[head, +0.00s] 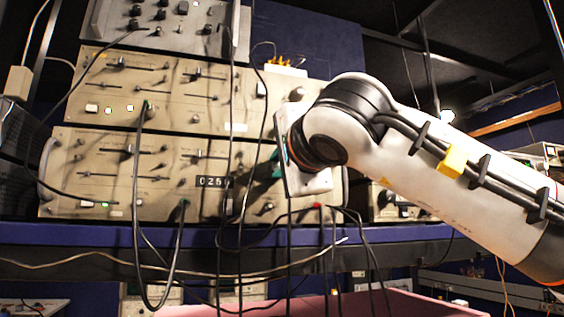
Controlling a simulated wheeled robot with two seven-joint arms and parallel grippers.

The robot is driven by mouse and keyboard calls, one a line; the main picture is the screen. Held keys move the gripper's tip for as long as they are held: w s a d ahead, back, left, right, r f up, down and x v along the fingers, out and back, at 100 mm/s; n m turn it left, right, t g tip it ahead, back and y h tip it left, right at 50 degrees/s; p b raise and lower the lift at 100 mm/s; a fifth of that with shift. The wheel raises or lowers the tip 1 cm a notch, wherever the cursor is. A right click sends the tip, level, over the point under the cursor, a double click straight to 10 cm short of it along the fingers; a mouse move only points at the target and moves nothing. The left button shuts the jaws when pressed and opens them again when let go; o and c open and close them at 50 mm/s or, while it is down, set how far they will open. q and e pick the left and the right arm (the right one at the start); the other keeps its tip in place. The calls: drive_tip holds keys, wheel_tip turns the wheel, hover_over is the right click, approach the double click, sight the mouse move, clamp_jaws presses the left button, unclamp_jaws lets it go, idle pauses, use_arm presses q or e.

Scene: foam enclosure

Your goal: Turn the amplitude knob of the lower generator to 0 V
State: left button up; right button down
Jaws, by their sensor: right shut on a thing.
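The lower generator (115,190) is a beige panel with sliders, small knobs, a green-lit button and a dark number display (213,182) that seems to read about 0250. My right gripper (277,163) is at the right part of this panel, its teal fingers partly hidden behind its pale mounting plate and my wrist. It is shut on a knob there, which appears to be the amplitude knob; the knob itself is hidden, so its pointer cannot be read. My left gripper is not in view.
A similar upper generator (175,100) sits directly above, with a grey unit (165,25) on top. Black cables (137,210) hang across both panels, close to my right gripper. The blue shelf edge (90,237) runs below. A small beige device (395,208) stands at the right.

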idle(0.5)
drive_tip(key=c, duration=1.3)
unclamp_jaws()
drive_tip(key=shift+s+d+f+b, duration=0.1)
drive_tip(key=shift+s+d+b, duration=0.05)
drive_tip(key=shift+s+b, duration=0.35)
drive_tip(key=shift+b+v, duration=1.75)
drive_tip(key=shift+v, duration=3.8)
drive_tip(key=shift+w, duration=0.1)
